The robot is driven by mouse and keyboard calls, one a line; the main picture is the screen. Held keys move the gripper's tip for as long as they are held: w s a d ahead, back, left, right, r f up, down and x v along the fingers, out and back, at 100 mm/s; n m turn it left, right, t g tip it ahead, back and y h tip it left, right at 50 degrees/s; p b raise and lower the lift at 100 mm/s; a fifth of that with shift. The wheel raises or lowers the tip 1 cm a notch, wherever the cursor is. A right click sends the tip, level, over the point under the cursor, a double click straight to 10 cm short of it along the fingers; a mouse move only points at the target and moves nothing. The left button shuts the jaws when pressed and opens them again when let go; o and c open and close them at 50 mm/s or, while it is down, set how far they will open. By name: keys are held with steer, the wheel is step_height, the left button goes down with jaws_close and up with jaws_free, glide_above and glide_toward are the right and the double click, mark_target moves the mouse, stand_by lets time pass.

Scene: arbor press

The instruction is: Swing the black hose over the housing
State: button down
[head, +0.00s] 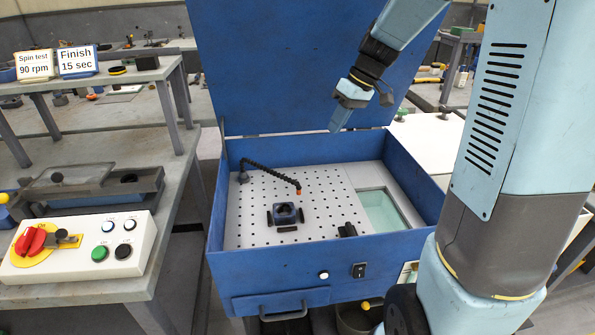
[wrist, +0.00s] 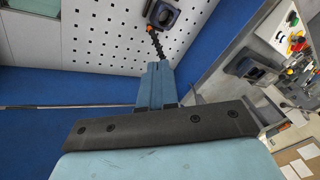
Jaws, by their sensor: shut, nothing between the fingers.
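The black segmented hose (head: 275,169) rises from the back left of the perforated plate in the head view and reaches right. Its orange tip (head: 298,191) ends just behind and slightly right of the housing, not above its bore. The housing (head: 286,213) is a small dark blue block with a round opening, set between black stops on the plate. My gripper (head: 336,127) is shut and empty, above the back right of the box and apart from the hose. In the wrist view my shut fingers (wrist: 155,68) hide part of the hose (wrist: 157,45); the housing (wrist: 163,14) shows beyond.
The perforated plate (head: 251,228) lies inside a blue box (head: 265,261) with its lid (head: 285,70) raised behind. A small black fitting (head: 347,230) and a pale green window (head: 383,211) lie right of the housing. A control box (head: 80,252) stands on the left bench.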

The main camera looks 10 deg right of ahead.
steer(key=w+f+n+g+y, duration=0.1)
steer(key=w+f+n+y, duration=0.2)
steer(key=w+f, duration=0.95)
steer(key=s+a+f, duration=0.3)
steer(key=a+f, duration=0.5)
steer(key=a, duration=0.1)
steer(key=shift+s, duration=0.35)
